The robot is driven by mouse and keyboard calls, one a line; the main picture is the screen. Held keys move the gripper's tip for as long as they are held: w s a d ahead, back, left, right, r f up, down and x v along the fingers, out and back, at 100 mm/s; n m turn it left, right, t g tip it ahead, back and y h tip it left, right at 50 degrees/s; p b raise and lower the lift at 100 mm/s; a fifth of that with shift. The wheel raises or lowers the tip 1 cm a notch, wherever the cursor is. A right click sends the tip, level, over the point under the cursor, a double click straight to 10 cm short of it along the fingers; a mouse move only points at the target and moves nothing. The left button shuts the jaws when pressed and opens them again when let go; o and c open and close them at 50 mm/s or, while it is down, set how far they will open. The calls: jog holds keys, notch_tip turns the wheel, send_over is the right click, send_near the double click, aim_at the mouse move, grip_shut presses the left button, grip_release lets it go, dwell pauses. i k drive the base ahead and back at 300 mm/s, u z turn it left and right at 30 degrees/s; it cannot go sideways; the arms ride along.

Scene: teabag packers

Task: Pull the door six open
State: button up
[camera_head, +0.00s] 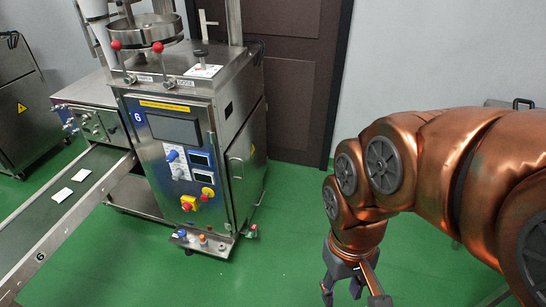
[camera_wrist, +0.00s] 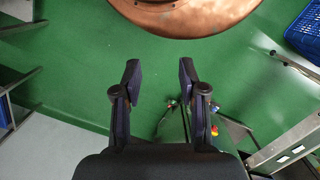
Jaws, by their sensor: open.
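The steel machine marked 6 (camera_head: 172,150) stands left of centre in the head view. Its right side carries a steel door panel (camera_head: 246,150) with a small handle, and it looks shut. The front has a dark screen, buttons and a yellow-red switch. My gripper (camera_head: 353,288) hangs low at the bottom right of the head view, apart from the machine and to the right of it. In the wrist view my gripper (camera_wrist: 160,76) has its two dark fingers spread with nothing between them, over green floor.
A conveyor (camera_head: 60,215) with two white packets runs to the lower left. A dark brown room door (camera_head: 292,75) is behind the machine. Another steel machine (camera_head: 25,110) stands at the far left. Green floor (camera_head: 270,255) is clear between the machine and my arm. A blue crate (camera_wrist: 306,35) shows in the wrist view.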

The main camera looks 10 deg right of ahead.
aim_at(247, 159)
jog(key=i, duration=0.45)
jog(key=u, duration=0.05)
jog(key=k, duration=0.6)
jog(key=z, duration=0.25)
jog(key=i, duration=0.65)
jog(key=u, duration=0.6)
jog(key=i, duration=0.55)
jog(key=u, duration=0.55)
